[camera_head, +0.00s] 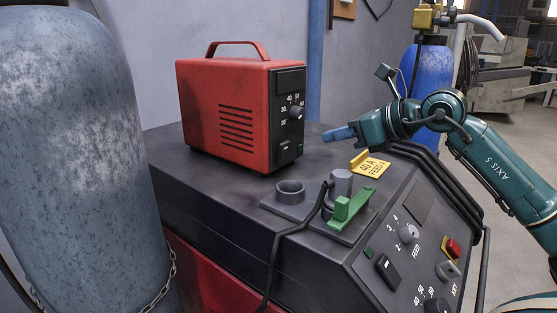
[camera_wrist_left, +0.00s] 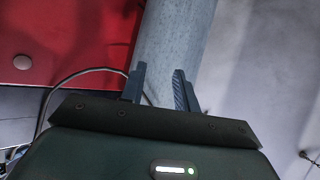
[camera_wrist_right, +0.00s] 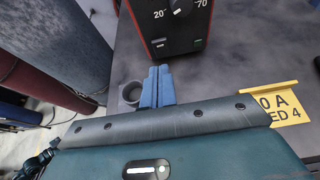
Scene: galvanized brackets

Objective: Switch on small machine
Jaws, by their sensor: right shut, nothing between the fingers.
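The small machine (camera_head: 235,118) is a red box with a carry handle and a black front panel, standing on the larger dark machine's top in the head view. Its panel has a grey knob (camera_head: 296,112) with numbers and a small dark switch-like part (camera_head: 285,145) lower down. My right gripper (camera_head: 338,133) is shut and empty, a short way to the right of the panel, apart from it. In the right wrist view the blue fingertips (camera_wrist_right: 157,85) are together, below the small machine's panel (camera_wrist_right: 172,22). In the left wrist view my left gripper (camera_wrist_left: 160,85) is open and empty.
The large machine (camera_head: 205,215) has its own sloped panel with knobs, a black switch (camera_head: 388,271) and a red button (camera_head: 452,248). A yellow sign (camera_head: 370,167), a green handle (camera_head: 348,207) and a round holder (camera_head: 290,192) sit on top. A grey cylinder (camera_head: 70,150) stands left.

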